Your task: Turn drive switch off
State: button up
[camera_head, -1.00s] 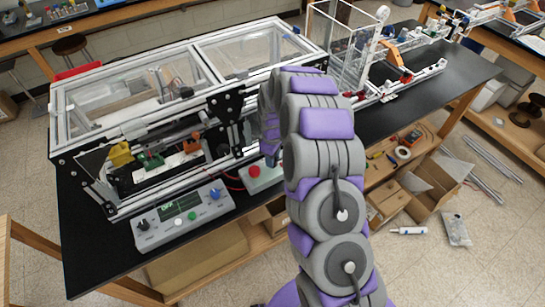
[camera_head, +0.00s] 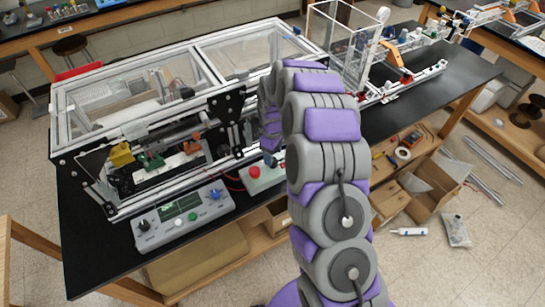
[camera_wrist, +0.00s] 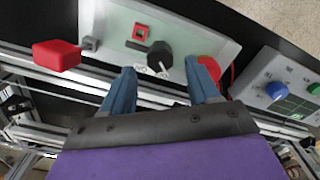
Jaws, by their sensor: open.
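The light grey switch box (camera_head: 268,184) lies on the black bench; its right part is hidden behind my arm in the head view. In the wrist view, the box face (camera_wrist: 187,25) carries a black knob (camera_wrist: 160,55), a red rocker switch (camera_wrist: 140,32) in a black surround and a round red button (camera_wrist: 209,68). No readable label shows which is the drive switch. My gripper (camera_wrist: 162,82) is open, with blue fingers either side of the black knob as seen; contact cannot be told. In the head view, my arm mostly hides the gripper.
A control panel (camera_head: 185,217) with a screen and blue knob (camera_wrist: 276,91) stands beside the box. A red block (camera_wrist: 57,55) is at the left of the wrist view. The aluminium extrusion frame (camera_head: 80,120) stands close behind. Bare bench top (camera_head: 90,240) lies front left.

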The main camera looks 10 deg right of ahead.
notch_tip(320, 180, up, 14)
jog(key=shift+r, duration=0.15)
dwell(0.6)
jog(key=s+a+r+m+g+b, duration=0.1)
jog(key=s+r+m+b, duration=0.15)
jog(key=s, duration=0.85)
jog(key=s+r+m+b, duration=0.2)
jog(key=s+r, duration=0.1)
jog(key=s, duration=0.9)
jog(key=s+f+m+b, duration=0.1)
jog(key=s+f+m, duration=0.1)
jog(key=s, duration=0.7)
jog(key=s+d+f+m+b, duration=0.1)
jog(key=s+f+m+b, duration=0.1)
jog(key=s, duration=0.8)
jog(key=shift+s+m+g, duration=0.25)
jog(key=shift+m+g, duration=0.15)
jog(key=shift+m, duration=0.15)
jog(key=shift+f, duration=0.1)
